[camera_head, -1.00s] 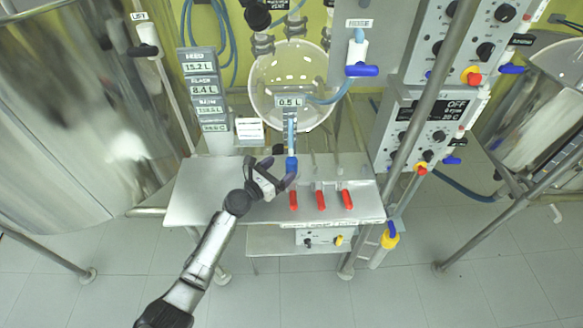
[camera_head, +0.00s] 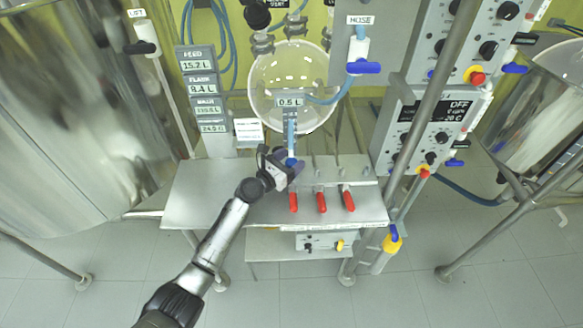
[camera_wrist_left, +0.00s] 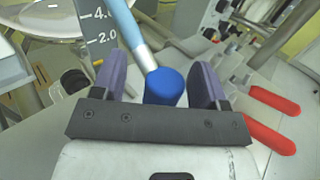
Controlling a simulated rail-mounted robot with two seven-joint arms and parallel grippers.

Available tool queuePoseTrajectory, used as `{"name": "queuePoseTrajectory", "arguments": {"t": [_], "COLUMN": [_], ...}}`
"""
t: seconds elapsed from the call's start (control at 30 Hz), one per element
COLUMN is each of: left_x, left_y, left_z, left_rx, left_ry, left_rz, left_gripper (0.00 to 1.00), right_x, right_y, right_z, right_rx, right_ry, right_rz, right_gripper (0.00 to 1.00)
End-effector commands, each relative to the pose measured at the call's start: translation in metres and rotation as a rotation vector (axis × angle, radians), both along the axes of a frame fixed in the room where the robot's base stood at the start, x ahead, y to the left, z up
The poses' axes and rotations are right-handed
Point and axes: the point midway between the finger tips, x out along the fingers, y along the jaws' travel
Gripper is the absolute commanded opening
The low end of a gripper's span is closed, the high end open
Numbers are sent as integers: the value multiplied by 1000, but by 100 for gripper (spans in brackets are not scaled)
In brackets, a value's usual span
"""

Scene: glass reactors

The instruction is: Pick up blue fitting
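The blue fitting (camera_wrist_left: 164,87) is a short blue cylinder on the end of a light blue hose with a metal sleeve. In the left wrist view it sits between the two purple fingers of my left gripper (camera_wrist_left: 160,85), with a visible gap on each side. In the head view the fitting (camera_head: 291,161) is mostly hidden behind my left gripper (camera_head: 291,168), above the back of the metal shelf. The left gripper is open around it. My right gripper is not in view.
Red-handled valves (camera_head: 321,201) stand on the metal shelf (camera_head: 215,195) just right of the gripper. The round glass vessel (camera_head: 275,80) hangs above. A label panel (camera_head: 203,85) stands at left, and the shelf's left part is clear.

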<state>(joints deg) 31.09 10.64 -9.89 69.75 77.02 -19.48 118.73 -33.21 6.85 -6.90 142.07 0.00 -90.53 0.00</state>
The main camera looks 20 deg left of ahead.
Motion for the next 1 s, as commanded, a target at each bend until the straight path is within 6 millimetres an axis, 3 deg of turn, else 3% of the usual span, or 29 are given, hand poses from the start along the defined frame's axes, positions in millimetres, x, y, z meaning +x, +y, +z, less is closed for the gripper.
{"name": "queuePoseTrajectory", "arguments": {"t": [0.07, 0.57, 1.0], "left_x": [0, 0, 0], "left_y": [0, 1, 2], "left_z": [0, -1, 1], "left_rx": [0, 1, 3], "left_ry": [0, 2, 2], "left_rz": [0, 1, 4], "left_gripper": [60, 12, 10], "right_x": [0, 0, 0], "right_y": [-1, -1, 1], "right_z": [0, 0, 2], "right_rx": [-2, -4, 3], "right_ry": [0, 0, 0], "right_rz": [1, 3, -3], "right_gripper": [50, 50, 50]}}
